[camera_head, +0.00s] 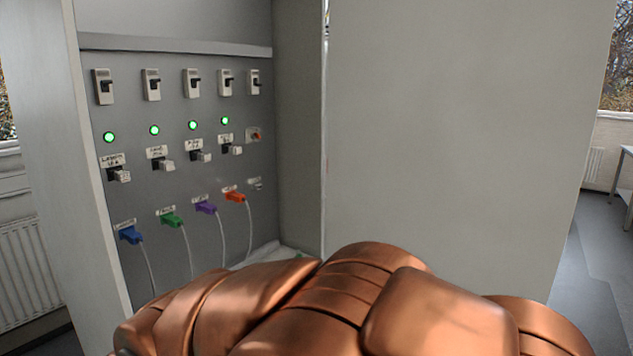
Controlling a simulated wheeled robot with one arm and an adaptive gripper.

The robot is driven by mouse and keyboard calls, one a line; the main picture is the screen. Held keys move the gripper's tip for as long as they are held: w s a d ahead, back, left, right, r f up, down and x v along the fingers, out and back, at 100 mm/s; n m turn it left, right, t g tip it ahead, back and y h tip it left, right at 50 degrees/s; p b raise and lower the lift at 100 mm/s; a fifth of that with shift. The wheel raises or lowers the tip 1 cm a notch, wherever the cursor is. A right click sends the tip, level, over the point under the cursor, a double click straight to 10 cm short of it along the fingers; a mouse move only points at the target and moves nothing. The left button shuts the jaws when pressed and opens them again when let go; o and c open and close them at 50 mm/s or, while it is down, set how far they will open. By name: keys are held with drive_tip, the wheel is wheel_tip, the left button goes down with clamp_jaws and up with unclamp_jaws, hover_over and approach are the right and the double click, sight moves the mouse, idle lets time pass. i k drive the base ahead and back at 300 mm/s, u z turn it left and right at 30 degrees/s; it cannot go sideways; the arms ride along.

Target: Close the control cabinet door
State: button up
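The control cabinet (296,140) stands open in the head view. Its grey inner panel (180,115) shows breakers, lights and plugs. The cabinet door (460,130) is a large plain light-grey panel on the right, swung out from the opening. My copper-coloured arm crosses the bottom of the view, in front of the cabinet's lower part and the door's lower edge. My gripper is not in view, and I cannot tell whether the arm touches the door.
Inside, a blue plug (130,235), green plug (172,219), purple plug (206,207) and orange plug (235,196) have white cables hanging down. Several green lights glow above. A radiator (25,270) is at left. Open floor (590,250) and a table (625,170) lie at right.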

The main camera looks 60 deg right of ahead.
sight(460, 132)
drive_tip(key=k, duration=1.65)
drive_tip(key=z, duration=3.1)
drive_tip(key=i, duration=4.25)
drive_tip(key=u, duration=2)
